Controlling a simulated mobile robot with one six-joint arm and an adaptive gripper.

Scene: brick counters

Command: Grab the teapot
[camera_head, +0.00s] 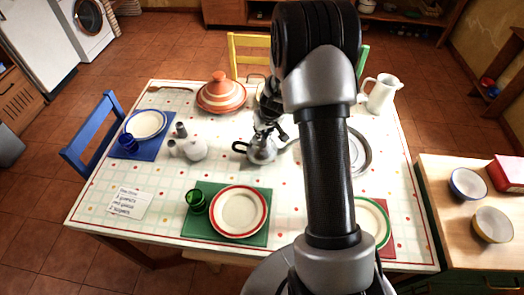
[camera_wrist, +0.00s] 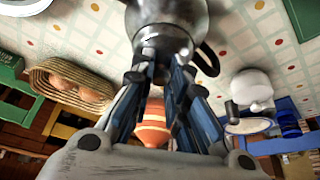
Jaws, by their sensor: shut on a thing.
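A shiny metal teapot (camera_head: 262,152) with a dark handle on its left stands near the middle of the table. My gripper (camera_head: 267,130) reaches down onto its top from above. In the wrist view the teapot (camera_wrist: 170,22) fills the top middle, and my gripper (camera_wrist: 168,55) is shut on its upper part. The exact grip point is hard to make out. The teapot's right side is partly hidden by my arm in the head view.
A striped orange pot (camera_head: 221,96) stands behind left, and a small white vessel (camera_head: 194,149) to the left. A green mat (camera_head: 196,232) with plate and cup lies in front. A white jug (camera_head: 381,95) stands back right. My arm hides part of the table.

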